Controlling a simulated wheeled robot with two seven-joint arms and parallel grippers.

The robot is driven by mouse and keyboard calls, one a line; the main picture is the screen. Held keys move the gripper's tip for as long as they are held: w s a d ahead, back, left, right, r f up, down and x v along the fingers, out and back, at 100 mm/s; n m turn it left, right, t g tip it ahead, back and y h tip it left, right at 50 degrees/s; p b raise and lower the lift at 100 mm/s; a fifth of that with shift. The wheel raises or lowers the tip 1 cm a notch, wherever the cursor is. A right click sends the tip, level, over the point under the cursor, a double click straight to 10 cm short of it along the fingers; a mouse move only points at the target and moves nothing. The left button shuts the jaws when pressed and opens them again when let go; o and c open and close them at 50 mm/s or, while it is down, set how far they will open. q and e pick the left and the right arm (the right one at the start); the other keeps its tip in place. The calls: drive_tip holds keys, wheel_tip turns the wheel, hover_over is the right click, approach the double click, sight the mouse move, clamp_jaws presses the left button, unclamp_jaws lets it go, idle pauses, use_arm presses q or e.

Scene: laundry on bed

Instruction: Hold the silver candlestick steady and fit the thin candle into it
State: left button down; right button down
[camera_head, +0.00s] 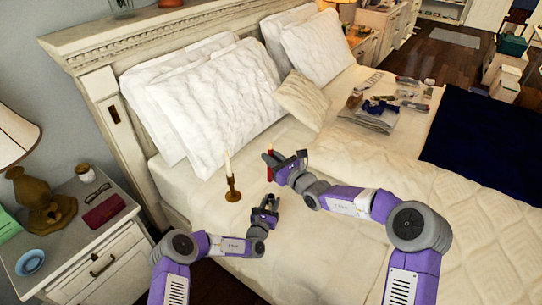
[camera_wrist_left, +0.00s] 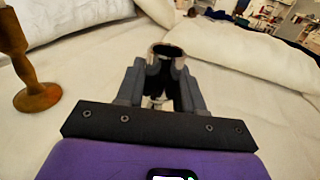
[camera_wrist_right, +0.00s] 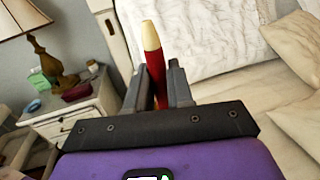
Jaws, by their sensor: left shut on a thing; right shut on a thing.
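The silver candlestick (camera_wrist_left: 168,52) shows in the left wrist view as a shiny cup with a dark opening at its top. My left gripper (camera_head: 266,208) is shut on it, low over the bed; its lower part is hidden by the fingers. The thin candle (camera_wrist_right: 153,62), red with a cream tip, points up from my right gripper (camera_wrist_right: 158,90), which is shut on its lower part. In the head view the candle (camera_head: 269,171) is above and behind the left gripper, apart from the candlestick.
A brown candlestick (camera_head: 233,189) with a white candle stands on the bed, left of both grippers. White pillows (camera_head: 215,105) lie behind. Several small items lie on the bed by a folded grey cloth (camera_head: 368,118). A nightstand (camera_head: 75,245) stands at left.

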wheel_tip(320, 180, down, 12)
drive_tip(key=shift+s, duration=0.25)
idle(0.3)
drive_tip(key=shift+d+f, duration=0.1)
drive_tip(key=shift+f, duration=0.15)
drive_tip(key=c, duration=1)
unclamp_jaws()
